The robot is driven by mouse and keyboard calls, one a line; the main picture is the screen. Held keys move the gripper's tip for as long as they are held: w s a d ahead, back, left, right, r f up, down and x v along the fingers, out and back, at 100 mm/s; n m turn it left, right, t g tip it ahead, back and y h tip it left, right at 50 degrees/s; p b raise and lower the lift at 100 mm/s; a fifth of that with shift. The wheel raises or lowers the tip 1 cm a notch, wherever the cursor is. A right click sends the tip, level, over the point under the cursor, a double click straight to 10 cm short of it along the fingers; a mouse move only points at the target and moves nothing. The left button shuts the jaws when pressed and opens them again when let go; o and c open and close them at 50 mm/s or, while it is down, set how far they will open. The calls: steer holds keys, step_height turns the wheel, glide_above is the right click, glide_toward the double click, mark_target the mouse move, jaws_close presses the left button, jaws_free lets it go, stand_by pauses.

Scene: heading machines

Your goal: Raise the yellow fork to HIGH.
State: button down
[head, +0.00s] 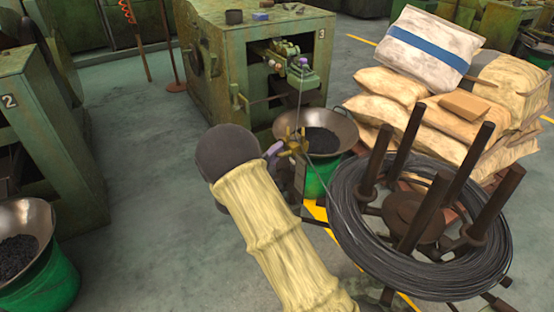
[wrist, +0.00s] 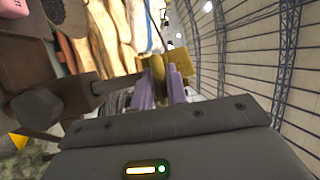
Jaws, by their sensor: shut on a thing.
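The yellow fork (head: 294,141) is in the middle of the head view, in front of the pan at machine 3. My gripper (head: 279,149) reaches it from the left with its purple fingers. In the wrist view my gripper (wrist: 161,82) is shut on an olive-yellow part of the yellow fork (wrist: 157,70), which sits between the two fingers. A yellow block shows just beyond the fingertips there. A thin wire runs by the fork up to the machine; I cannot tell whether it passes through the fork. No HIGH mark is readable.
A wire coil (head: 350,240) on a stand with dark posts stands close on the right. A pan (head: 345,122) of dark pieces sits on a green bucket behind the fork. Machine 3 (head: 240,85) stands beyond. Sacks (head: 388,85) are piled at right.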

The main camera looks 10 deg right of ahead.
steer(key=shift+w+r, duration=0.1)
steer(key=shift+r, duration=1.15)
steer(key=c, duration=1.5)
jaws_free()
steer(key=shift+a+r, duration=0.1)
steer(key=shift+r, duration=0.05)
steer(key=shift+o, duration=0.2)
steer(key=shift+f, duration=0.2)
steer(key=v, duration=1.7)
steer(key=shift+a, duration=0.1)
